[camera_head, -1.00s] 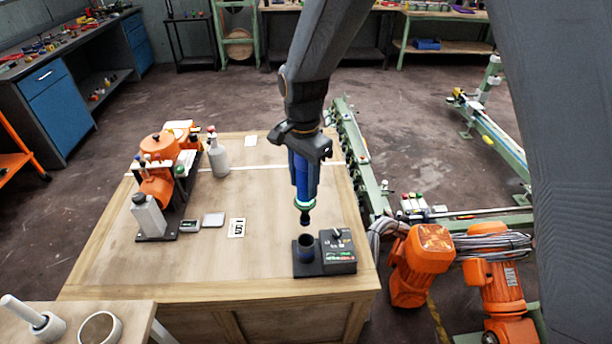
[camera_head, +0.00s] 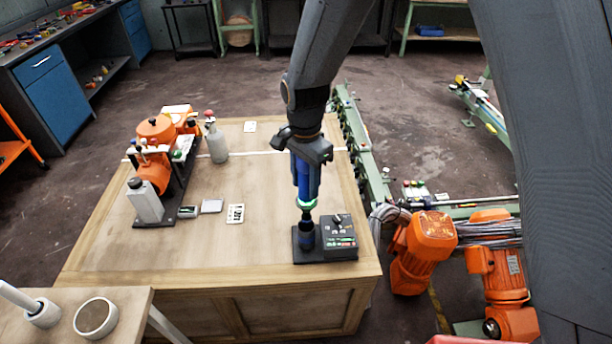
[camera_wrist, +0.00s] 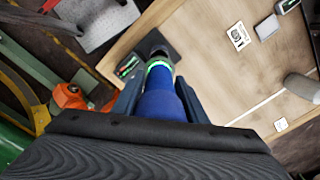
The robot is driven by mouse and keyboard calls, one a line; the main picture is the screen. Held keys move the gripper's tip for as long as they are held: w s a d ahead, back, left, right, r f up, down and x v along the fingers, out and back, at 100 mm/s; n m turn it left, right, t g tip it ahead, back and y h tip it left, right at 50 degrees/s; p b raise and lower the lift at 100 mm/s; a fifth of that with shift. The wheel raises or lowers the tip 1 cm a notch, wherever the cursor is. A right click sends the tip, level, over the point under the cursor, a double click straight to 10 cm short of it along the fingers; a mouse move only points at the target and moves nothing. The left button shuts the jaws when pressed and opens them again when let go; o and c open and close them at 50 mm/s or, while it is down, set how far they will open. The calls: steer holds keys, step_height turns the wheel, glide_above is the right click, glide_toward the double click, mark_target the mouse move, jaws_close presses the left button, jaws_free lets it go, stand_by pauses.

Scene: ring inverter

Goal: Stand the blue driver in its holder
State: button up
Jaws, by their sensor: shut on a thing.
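My gripper (camera_head: 306,165) is shut on the blue driver (camera_head: 306,186) and holds it upright, its dark tip pointing down. A green band rings the driver's lower end. The holder (camera_head: 306,236) is a dark cup on a black base at the table's near right. The driver's tip is at the cup's mouth; I cannot tell how deep it reaches. In the wrist view the driver (camera_wrist: 160,98) runs away from me between the fingers, and its far end covers most of the cup.
A control box (camera_head: 338,238) stands on the same base, right of the cup. An orange machine (camera_head: 155,150), a grey bottle (camera_head: 216,142) and a printed card (camera_head: 236,213) are on the table's left and middle. Orange motors (camera_head: 425,240) stand beyond its right edge.

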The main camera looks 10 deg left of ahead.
steer(key=shift+f+b, duration=2.15)
steer(key=shift+f, duration=3.2)
steer(key=o, duration=1.4)
steer(key=shift+r+b, duration=1.15)
steer(key=shift+r, duration=2.8)
steer(key=s+d+r+n+t+b, duration=0.1)
steer(key=d+r+n, duration=0.1)
steer(key=d, duration=0.8)
steer(key=s+d+r+n+b, duration=0.1)
steer(key=d+n, duration=0.1)
steer(key=d, duration=0.8)
steer(key=s+d+n, duration=0.3)
steer(key=s+d, duration=0.4)
steer(key=d, duration=0.1)
steer(key=shift+d+r, duration=0.15)
steer(key=shift+d, duration=0.15)
